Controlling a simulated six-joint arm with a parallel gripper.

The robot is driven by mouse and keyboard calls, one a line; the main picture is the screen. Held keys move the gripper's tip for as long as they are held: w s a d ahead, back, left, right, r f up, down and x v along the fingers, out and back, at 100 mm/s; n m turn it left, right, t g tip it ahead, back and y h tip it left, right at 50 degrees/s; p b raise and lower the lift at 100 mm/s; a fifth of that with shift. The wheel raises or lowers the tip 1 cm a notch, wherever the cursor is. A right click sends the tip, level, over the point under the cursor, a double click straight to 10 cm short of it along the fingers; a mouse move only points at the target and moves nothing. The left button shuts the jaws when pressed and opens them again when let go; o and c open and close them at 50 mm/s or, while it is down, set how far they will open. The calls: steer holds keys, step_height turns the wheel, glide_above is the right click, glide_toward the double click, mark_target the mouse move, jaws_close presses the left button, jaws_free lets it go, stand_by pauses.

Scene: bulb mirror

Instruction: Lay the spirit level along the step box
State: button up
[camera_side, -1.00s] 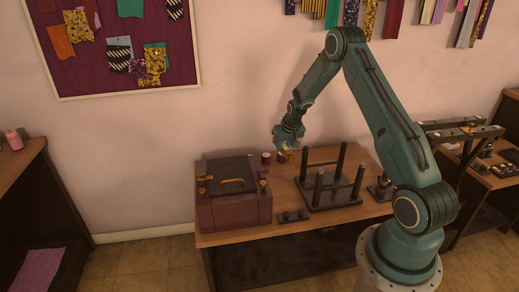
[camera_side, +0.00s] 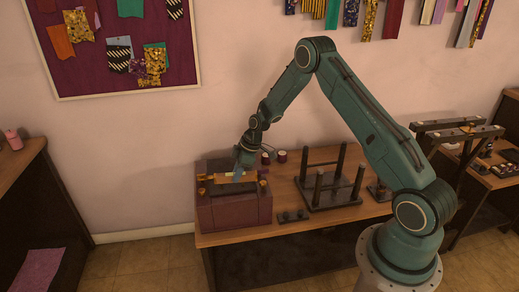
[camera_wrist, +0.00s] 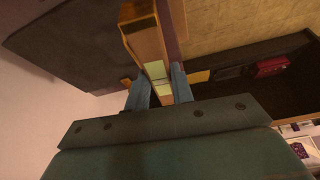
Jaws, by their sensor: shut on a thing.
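The spirit level is a slim wood-coloured bar with pale yellow-green vials. My gripper (camera_wrist: 160,90) is shut on the spirit level (camera_wrist: 147,42), which runs away between its blue fingers in the wrist view. In the side view my gripper (camera_side: 243,168) is low over the top of the purple step box (camera_side: 234,213), and the level (camera_side: 221,180) shows as an orange bar there. I cannot tell whether the level touches the box top. My gripper hides part of the box's dark top.
The box stands at the left end of the wooden bench (camera_side: 260,236), with gold fittings at its corners. Dark red spools (camera_side: 281,156) stand behind it. A dark rack with upright posts (camera_side: 319,185) is to the right. A small dark block (camera_side: 292,216) lies at the front.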

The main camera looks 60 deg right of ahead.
mark_target(236, 197)
steer(key=shift+a+n, duration=0.5)
steer(key=shift+a, duration=0.2)
steer(key=shift+f, duration=0.2)
steer(key=shift+f, duration=2)
steer(key=shift+f, duration=0.85)
steer(key=shift+f, duration=0.25)
steer(key=o, duration=1)
steer(key=shift+c, duration=0.2)
steer(key=shift+w+d, duration=0.1)
steer(key=shift+d, duration=0.1)
steer(key=shift+r, duration=0.1)
